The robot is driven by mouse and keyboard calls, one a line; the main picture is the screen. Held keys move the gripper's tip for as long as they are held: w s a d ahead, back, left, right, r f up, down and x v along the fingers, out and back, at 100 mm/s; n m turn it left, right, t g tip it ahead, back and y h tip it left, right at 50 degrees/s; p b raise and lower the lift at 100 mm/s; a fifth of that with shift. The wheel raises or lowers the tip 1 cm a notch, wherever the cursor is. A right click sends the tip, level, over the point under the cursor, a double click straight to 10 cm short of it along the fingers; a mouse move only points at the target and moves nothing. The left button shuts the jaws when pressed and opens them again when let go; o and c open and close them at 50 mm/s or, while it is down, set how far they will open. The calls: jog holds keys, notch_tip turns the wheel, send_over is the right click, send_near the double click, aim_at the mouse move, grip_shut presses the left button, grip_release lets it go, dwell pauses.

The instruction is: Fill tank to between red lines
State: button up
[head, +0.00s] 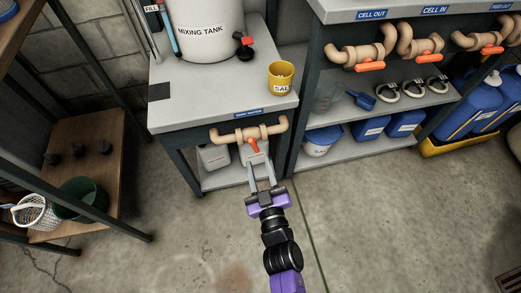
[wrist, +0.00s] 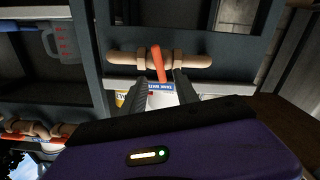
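The white mixing tank (head: 198,28) stands on the grey bench (head: 215,90); its top is cut off and no red lines show. A black-and-red valve (head: 244,45) sits at its right side. A tan pipe valve (head: 232,135) with an orange handle (head: 252,147) is on the bench front under a small blue label. My gripper (head: 262,165) is open in front of this valve, its fingers apart. In the wrist view, the orange handle (wrist: 158,64) shows between the two fingertips (wrist: 161,82); I cannot tell if they touch it.
A yellow salt cup (head: 280,78) stands near the bench's right edge. A second bench at right carries several orange-handled valves, with a blue scoop (head: 361,100) and blue containers on shelves. A wooden shelf (head: 85,150) with a green bucket stands left. The floor is clear.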

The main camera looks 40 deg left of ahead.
aim_at(254, 147)
jog(key=b+x, duration=0.3)
jog(key=x, duration=0.3)
grip_shut()
